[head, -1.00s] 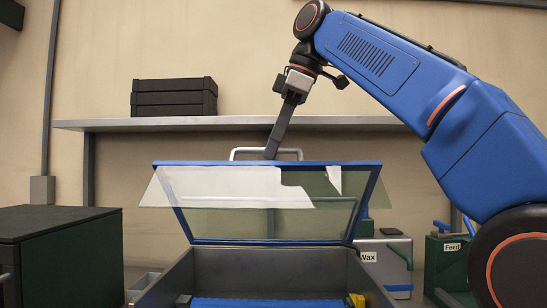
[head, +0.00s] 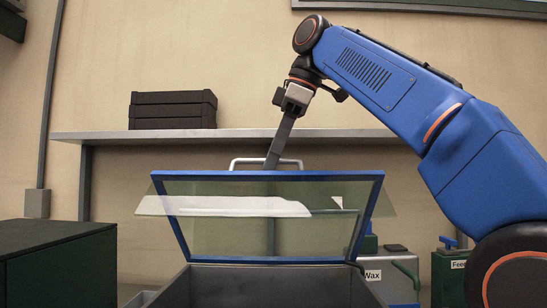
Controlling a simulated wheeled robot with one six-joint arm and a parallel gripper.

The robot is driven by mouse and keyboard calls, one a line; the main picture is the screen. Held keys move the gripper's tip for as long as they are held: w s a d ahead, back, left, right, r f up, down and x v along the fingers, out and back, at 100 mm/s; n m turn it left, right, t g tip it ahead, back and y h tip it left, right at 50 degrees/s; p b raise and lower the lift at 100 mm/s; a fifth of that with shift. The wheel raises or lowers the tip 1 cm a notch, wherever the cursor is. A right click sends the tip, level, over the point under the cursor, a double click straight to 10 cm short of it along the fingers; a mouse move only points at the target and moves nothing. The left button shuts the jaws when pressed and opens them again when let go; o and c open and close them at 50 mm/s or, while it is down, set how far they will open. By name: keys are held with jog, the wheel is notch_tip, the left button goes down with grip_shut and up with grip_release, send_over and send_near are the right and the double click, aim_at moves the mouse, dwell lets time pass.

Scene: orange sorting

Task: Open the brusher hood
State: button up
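The brusher hood (head: 360,215) is a blue-framed clear panel standing raised and tilted above the grey brusher housing (head: 300,285). A light grey handle (head: 236,162) stands up from its top edge. My gripper (head: 271,164) points down at the middle of the handle, its tips at the hood's top edge. The fingers show edge-on and their tips are partly hidden, so I cannot tell whether they are shut on the handle. White glare streaks cross the panel.
A wall shelf (head: 110,136) with black crates (head: 172,110) runs behind the hood. A dark green cabinet (head: 60,262) stands at left. A wax container (head: 402,275) and a green feed unit (head: 447,280) stand at right, near my arm.

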jog(key=shift+r, duration=0.2)
jog(key=shift+s+d+r, duration=0.1)
jog(key=shift+d+r, duration=0.1)
jog(key=shift+r, duration=0.1)
jog(key=shift+s+d, duration=0.1)
jog(key=shift+d, duration=0.15)
send_near(322, 173)
jog(key=x, duration=0.4)
jog(key=shift+a+f, duration=0.15)
jog(key=shift+f, duration=0.25)
jog(key=shift+c, duration=0.6)
